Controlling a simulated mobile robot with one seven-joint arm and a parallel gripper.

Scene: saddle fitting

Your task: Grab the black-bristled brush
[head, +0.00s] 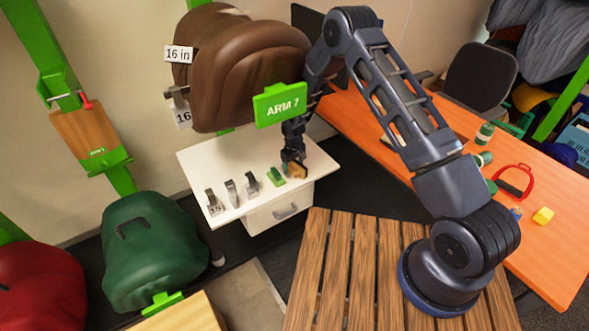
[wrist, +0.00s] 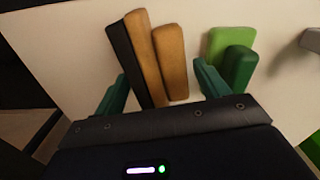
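In the wrist view, a dark, black strip (wrist: 124,60) lies against a long tan wooden strip (wrist: 146,58); together they look like the black-bristled brush. A shorter tan piece (wrist: 171,60) is just right of them. My gripper (wrist: 160,72) is open, its two teal fingers wide apart. The left finger is by the black strip and the right finger is past the shorter tan piece. Their lower ends are hidden behind my gripper. In the head view, my gripper (head: 293,158) is low over the white cabinet top, at the tan brush (head: 297,171); contact cannot be told.
A green brush (head: 275,176) lies just left, also seen in the wrist view (wrist: 238,66). Several metal tools (head: 232,193) stand further left on the white cabinet (head: 245,155). An orange table is at right.

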